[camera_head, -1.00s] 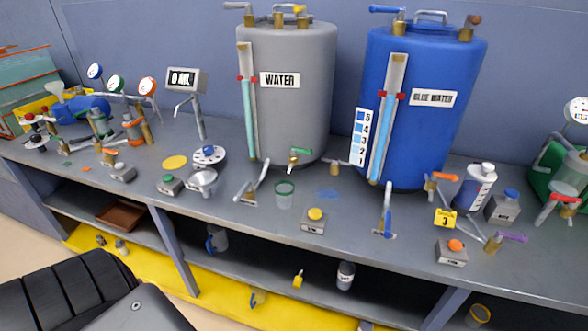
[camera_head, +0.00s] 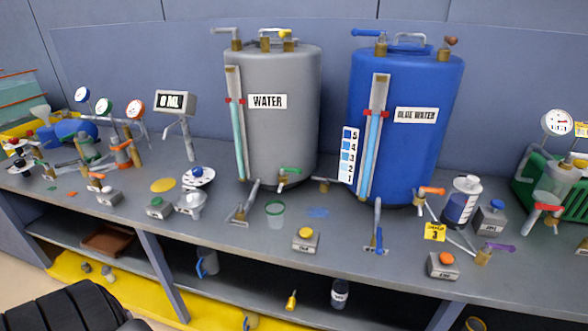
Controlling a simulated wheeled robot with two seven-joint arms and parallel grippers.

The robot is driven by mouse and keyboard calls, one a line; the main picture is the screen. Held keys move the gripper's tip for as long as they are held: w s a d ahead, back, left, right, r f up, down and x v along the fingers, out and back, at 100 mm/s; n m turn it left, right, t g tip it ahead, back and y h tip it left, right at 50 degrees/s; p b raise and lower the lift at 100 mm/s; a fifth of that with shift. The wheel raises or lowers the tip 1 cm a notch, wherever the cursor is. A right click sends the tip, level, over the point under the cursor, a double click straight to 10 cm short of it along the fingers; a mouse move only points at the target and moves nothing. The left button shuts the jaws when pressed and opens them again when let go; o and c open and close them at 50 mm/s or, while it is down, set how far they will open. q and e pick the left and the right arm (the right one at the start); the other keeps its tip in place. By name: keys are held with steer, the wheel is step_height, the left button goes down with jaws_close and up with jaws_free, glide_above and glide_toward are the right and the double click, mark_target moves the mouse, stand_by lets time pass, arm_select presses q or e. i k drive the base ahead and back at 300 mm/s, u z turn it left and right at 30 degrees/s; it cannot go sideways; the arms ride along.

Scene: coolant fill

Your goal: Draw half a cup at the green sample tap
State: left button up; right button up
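A green-handled tap (camera_head: 290,171) sits low on the front of the grey tank labelled WATER (camera_head: 275,130). A clear cup with a green rim (camera_head: 275,218) stands upright on the bench, in front of and slightly left of the tap. I cannot tell whether it holds any liquid. Neither of my grippers shows in the head view.
The blue tank labelled BLUE WATER (camera_head: 400,135) stands right of the grey one. A yellow-button box (camera_head: 306,238) sits right of the cup, and a metal pipe stand (camera_head: 243,208) to its left. A 0 ML display (camera_head: 175,103) is further left. A shelf runs below.

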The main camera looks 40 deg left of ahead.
mark_target(283, 169)
steer(key=k, duration=0.45)
steer(key=z, duration=1.15)
steer(key=i, duration=1.15)
steer(key=u, duration=1.8)
